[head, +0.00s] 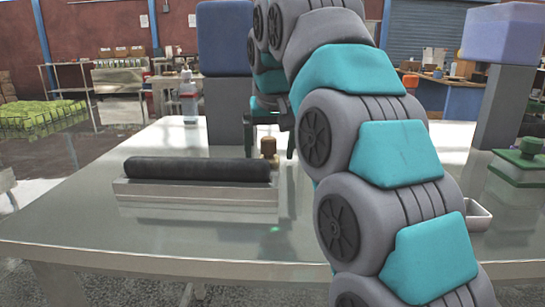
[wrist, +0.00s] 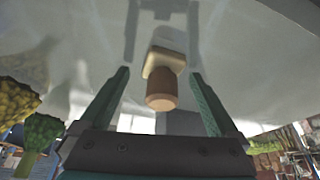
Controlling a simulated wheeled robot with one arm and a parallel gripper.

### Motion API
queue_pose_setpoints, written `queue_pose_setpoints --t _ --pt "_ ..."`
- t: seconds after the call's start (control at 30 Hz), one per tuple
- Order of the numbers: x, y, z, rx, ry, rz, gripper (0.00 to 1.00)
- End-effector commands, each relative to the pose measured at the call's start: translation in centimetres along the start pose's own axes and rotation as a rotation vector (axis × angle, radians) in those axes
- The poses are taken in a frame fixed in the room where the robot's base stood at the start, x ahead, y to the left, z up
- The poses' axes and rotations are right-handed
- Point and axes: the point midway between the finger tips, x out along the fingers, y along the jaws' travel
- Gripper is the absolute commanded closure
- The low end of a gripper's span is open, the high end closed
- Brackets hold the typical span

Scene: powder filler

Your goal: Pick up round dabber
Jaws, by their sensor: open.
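The round dabber shows in the wrist view as a brown cylindrical handle (wrist: 161,90) with a pale, squarish part beyond it. In the head view, a small brown knob (head: 268,147), which looks like the same dabber, stands just behind the right end of the black roller. My gripper (wrist: 161,73) is open, with its two green fingers on either side of the dabber. Gaps show between the handle and both fingers, and it appears apart from them.
A black roller (head: 198,169) lies in a metal tray (head: 195,204) on the shiny metal table (head: 60,222). A grey post with a blue block (head: 225,38) stands behind it. The table's front left is clear.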

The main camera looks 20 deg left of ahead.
Motion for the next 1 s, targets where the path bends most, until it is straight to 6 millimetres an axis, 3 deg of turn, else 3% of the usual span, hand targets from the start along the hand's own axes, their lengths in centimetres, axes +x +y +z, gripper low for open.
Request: queue_pose_setpoints --t 0.07,0.87,1.0 --pt "-0.01 0.01 0.01 0.0 0.0 0.0 0.06" --pt "-0.02 0.01 0.03 0.0 0.0 0.0 0.96" --pt "-0.02 0.01 0.02 0.0 -0.001 0.0 0.96"
